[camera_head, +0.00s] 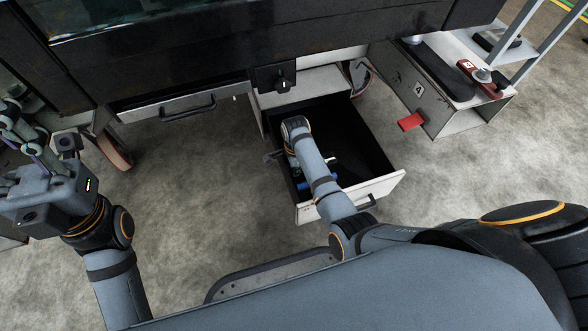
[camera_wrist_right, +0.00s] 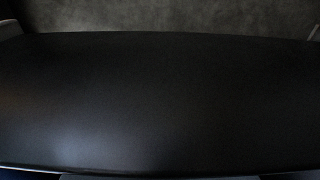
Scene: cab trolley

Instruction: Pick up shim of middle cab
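In the head view my right arm reaches down into the open black-lined drawer (camera_head: 355,140) under the middle of the trolley. My right gripper (camera_head: 297,168) is mostly hidden beneath my forearm, and its fingers cannot be made out. Small blue parts (camera_head: 333,183) show low in the drawer beside the forearm; I cannot tell whether they are the shim. In the right wrist view a dark, smooth surface (camera_wrist_right: 160,100) fills most of the picture, with no fingers visible. My left gripper (camera_head: 22,135) is at the far left, away from the drawer, its opening unclear.
The drawer front (camera_head: 385,187) has a dark handle (camera_head: 366,203). A black knob panel (camera_head: 280,78) sits above it. Another handle (camera_head: 187,107) is on the left. Bare concrete floor (camera_head: 190,190) lies between my arms.

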